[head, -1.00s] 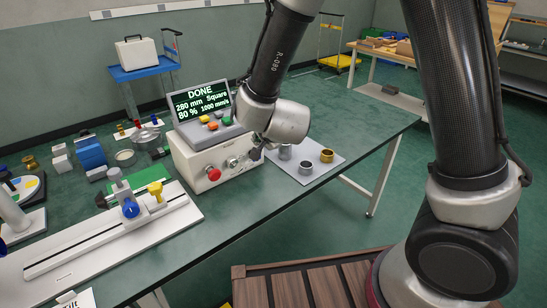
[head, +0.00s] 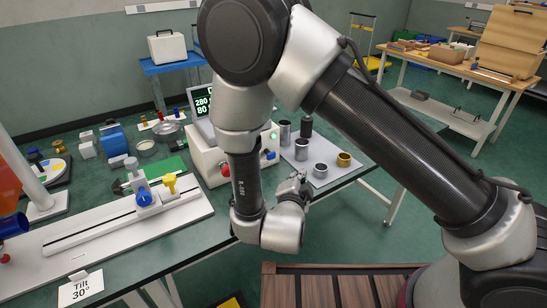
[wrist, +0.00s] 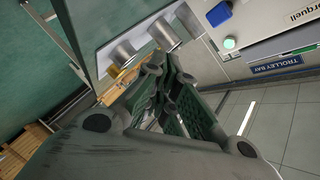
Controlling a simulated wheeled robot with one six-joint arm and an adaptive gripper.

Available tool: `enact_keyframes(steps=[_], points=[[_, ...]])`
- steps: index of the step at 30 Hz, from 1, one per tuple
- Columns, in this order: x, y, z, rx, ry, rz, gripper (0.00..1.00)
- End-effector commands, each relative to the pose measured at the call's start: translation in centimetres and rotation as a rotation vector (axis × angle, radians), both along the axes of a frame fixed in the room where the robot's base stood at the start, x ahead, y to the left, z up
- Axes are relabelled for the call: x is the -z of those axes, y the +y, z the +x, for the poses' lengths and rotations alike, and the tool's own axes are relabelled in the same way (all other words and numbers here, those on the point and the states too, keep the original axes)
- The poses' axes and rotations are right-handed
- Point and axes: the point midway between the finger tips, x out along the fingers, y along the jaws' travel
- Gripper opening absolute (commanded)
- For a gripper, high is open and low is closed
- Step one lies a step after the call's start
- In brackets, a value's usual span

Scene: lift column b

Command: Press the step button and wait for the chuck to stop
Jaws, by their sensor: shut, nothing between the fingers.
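The white control box (head: 203,160) stands on the green bench in the head view, partly behind my arm. A red button (head: 226,170) is on its front. A lit green button (head: 273,136) and a blue control (head: 271,155) show near its right end. The wrist view shows the lit green button (wrist: 229,43) and the blue control (wrist: 218,13) too. The screen (head: 202,101) is mostly hidden by my arm; "280" and "80" show. My gripper (head: 303,178) is shut and empty, apart from the box, near the tray at the bench's front edge. I cannot identify the chuck.
A pale tray (head: 322,176) right of the box holds a steel ring (head: 320,170), a brass ring (head: 344,159) and grey cylinders (head: 301,149). A white slide rail (head: 110,228) with blue and yellow knobs lies at left. Open floor lies right of the bench.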

Motion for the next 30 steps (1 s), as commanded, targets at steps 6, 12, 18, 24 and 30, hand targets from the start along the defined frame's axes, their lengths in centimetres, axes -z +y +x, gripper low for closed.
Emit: enact_keyframes(steps=[6, 12, 18, 24, 30], points=[[0.0, 0.6, 0.9, 0.001, 0.001, 0.002, 0.0], [0.0, 2.1, 3.2, 0.001, 0.0, 0.004, 0.0], [0.0, 3.6, 5.4, 0.0, 0.001, 0.003, 0.0], [0.0, 4.6, 6.9, 0.0, 0.001, 0.002, 0.0], [0.0, 4.9, 7.3, 0.0, 0.002, -0.001, 0.0]])
